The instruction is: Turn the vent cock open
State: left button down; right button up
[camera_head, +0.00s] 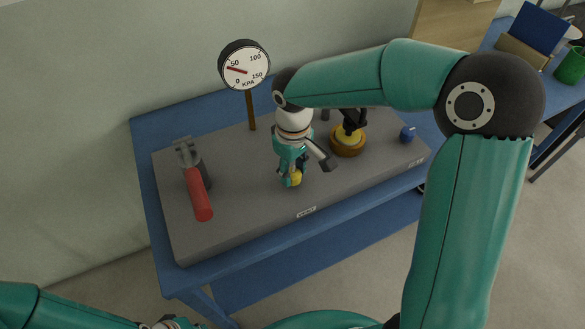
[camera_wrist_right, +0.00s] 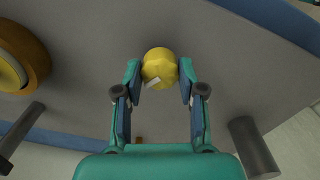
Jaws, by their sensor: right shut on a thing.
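The vent cock appears to be the small yellow knob (camera_head: 294,179) near the front middle of the grey bench block in the head view. In the right wrist view the yellow knob (camera_wrist_right: 159,66) is round with a lobed edge and a pale pointer mark. My right gripper (camera_head: 292,172) reaches down over it and hides part of it. The fingers (camera_wrist_right: 159,72) are on either side of the knob and shut on it. Its pipe or base is hidden. Only part of my left arm shows at the lower left; its fingers are out of view.
A pressure gauge (camera_head: 244,65) stands on a post behind. A red lever (camera_head: 199,195) is at left. A brown and yellow handwheel (camera_head: 348,140) and a blue knob (camera_head: 408,134) are at right. The grey block (camera_head: 240,200) lies on a blue table (camera_head: 145,130).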

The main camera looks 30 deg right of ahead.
aim_at(293, 172)
jog(key=n+p, duration=0.1)
jog(key=n, duration=0.6)
dwell(0.6)
jog(key=o, duration=1.1)
jog(key=shift+r, duration=0.15)
notch_tip(293, 172, up, 12)
jog(key=shift+f, duration=0.15)
